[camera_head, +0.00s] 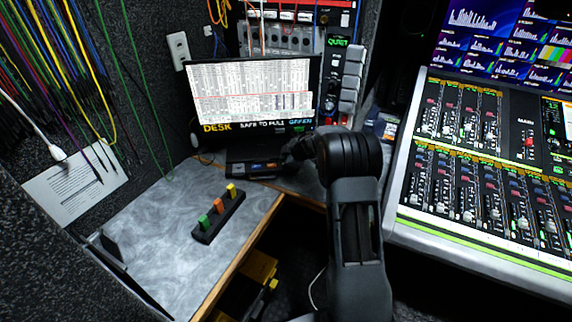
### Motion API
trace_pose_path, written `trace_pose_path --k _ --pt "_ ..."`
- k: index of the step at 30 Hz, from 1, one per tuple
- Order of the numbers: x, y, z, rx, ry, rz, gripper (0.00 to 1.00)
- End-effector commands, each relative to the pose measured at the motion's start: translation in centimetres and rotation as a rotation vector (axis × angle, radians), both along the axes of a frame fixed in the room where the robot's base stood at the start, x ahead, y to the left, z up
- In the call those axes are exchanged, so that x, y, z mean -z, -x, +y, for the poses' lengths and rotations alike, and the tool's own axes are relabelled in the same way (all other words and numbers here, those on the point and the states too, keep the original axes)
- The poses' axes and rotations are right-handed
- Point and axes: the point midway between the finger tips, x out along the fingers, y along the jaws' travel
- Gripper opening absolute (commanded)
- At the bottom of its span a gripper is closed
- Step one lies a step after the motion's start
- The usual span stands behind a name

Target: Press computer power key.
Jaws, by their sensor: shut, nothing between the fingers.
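The computer screen (252,88) stands upright at the back of the grey desk, lit with a white table of rows. Its lower edge carries the coloured words "DESK SAFE TO PULL GREEN". A dark unit (250,150) sits just below the screen; a small orange and blue strip shows low on it. I cannot make out a power key. My arm rises from the bottom and bends left at its black wrist. My gripper (287,166) is shut and empty beside the right end of the dark unit; the dark parts blend, and I cannot tell whether they touch.
A black block (219,214) with green, orange and yellow pegs sits on the grey desk (165,240). A large mixing console (480,190) fills the right. A grey panel (344,85) with a "QUIET" sign stands right of the screen. Cables hang at left.

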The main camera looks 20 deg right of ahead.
Motion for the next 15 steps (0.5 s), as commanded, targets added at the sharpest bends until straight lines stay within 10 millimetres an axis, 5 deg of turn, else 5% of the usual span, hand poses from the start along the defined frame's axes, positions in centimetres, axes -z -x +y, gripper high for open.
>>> trace_pose_path --k 15 --pt "0.50 0.00 0.01 -0.001 0.001 0.000 0.00"
